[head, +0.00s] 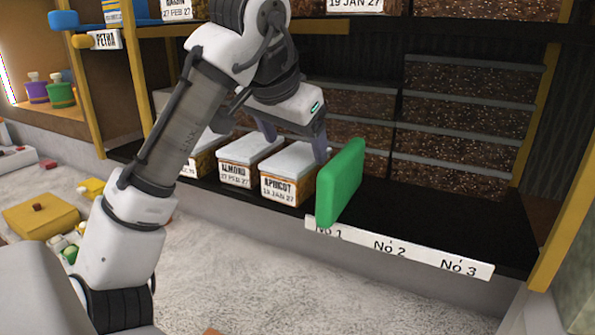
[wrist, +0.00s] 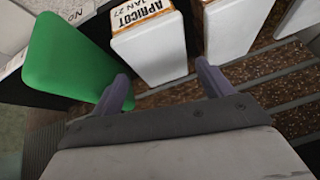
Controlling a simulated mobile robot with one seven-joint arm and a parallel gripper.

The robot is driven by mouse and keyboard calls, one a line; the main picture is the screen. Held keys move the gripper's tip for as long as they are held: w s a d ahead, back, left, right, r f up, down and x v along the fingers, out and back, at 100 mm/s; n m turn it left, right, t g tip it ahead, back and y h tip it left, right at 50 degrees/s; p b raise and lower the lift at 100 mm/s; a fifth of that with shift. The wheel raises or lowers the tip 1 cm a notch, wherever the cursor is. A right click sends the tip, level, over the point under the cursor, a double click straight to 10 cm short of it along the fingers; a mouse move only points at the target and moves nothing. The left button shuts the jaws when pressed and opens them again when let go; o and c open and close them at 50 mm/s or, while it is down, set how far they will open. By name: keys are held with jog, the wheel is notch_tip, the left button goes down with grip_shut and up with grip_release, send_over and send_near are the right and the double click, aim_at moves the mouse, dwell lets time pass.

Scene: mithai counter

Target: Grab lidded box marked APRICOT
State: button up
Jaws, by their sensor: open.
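The box marked APRICOT (head: 289,176) has a white lid and a labelled front, and stands on the dark shelf at the right end of a row of similar boxes. In the wrist view the APRICOT box (wrist: 152,45) shows its white lid, with its label at the far end. My gripper (head: 293,146) is open and empty above the box's lid. In the wrist view my gripper (wrist: 164,80) has one fingertip toward each side of the box. I cannot tell whether either finger touches it.
A green upright panel (head: 340,183) stands close on the right of the APRICOT box. The ALMOND box (head: 248,160) is close on its left. A strip marked No 1, No 2, No 3 (head: 415,254) edges the shelf, which is bare behind No 2 and No 3. An upper shelf hangs above.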

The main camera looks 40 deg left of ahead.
aim_at(297, 156)
jog(key=b+x, duration=0.2)
jog(key=x, duration=0.2)
jog(key=shift+s+f, duration=0.15)
jog(key=shift+f, duration=0.15)
jog(key=shift+w+f+b, duration=0.3)
jog(key=shift+w+b, duration=0.05)
jog(key=shift+b, duration=0.05)
jog(key=shift+r, duration=0.1)
jog(key=c, duration=1)
